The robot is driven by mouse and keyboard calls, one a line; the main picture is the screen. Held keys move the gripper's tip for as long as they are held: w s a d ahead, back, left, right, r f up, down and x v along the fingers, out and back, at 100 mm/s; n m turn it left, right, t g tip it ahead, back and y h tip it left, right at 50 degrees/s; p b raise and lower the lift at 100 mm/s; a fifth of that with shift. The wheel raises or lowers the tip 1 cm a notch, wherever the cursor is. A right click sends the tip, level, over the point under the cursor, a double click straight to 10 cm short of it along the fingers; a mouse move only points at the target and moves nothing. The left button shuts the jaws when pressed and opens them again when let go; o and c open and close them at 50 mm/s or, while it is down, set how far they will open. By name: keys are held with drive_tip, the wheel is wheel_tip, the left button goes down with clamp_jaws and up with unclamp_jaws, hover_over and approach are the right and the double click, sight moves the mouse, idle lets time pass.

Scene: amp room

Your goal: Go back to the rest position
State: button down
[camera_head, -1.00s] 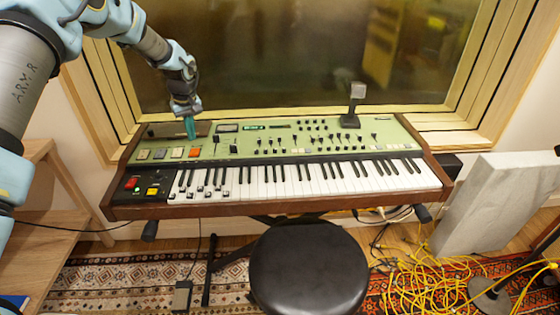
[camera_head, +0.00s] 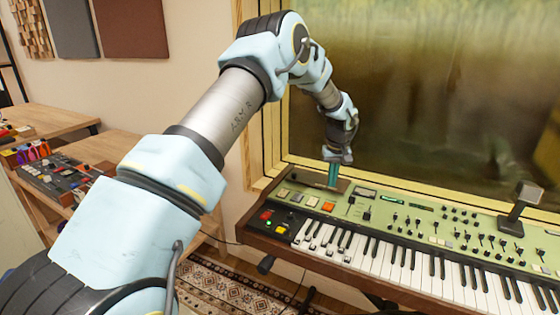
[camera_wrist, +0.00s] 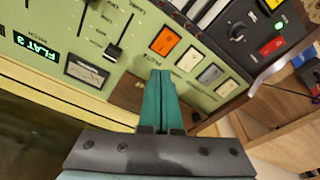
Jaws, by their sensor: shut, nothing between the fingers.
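My gripper (camera_head: 333,172) has teal fingers, shut with nothing between them. In the head view it points down over the left end of the green synthesizer (camera_head: 400,212), by the window side of its panel. In the wrist view my gripper (camera_wrist: 158,80) sits in front of the panel, near an orange button (camera_wrist: 165,41) and several pale buttons. I cannot tell whether the fingertips touch the panel. My arm reaches across the head view from the lower left.
A window (camera_head: 420,90) stands close behind the synthesizer. A small stand-like object (camera_head: 521,205) is on the panel's right. Wooden tables with a mixer (camera_head: 60,178) are at the left. A patterned rug (camera_head: 225,285) lies on the floor below.

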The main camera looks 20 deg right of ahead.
drive_tip(key=s+a+r, duration=0.1)
drive_tip(key=a+r, duration=0.2)
drive_tip(key=a, duration=0.6)
drive_tip(key=s+a+r, duration=0.1)
drive_tip(key=a+r, duration=0.3)
drive_tip(key=a, duration=0.6)
drive_tip(key=s+a+r, duration=0.2)
drive_tip(key=a+r, duration=0.1)
drive_tip(key=a, duration=0.6)
drive_tip(key=s+a+r+n, duration=0.1)
drive_tip(key=s+a, duration=1.4)
drive_tip(key=a, duration=0.1)
drive_tip(key=shift+s+a+r, duration=0.25)
drive_tip(key=shift+a, duration=0.15)
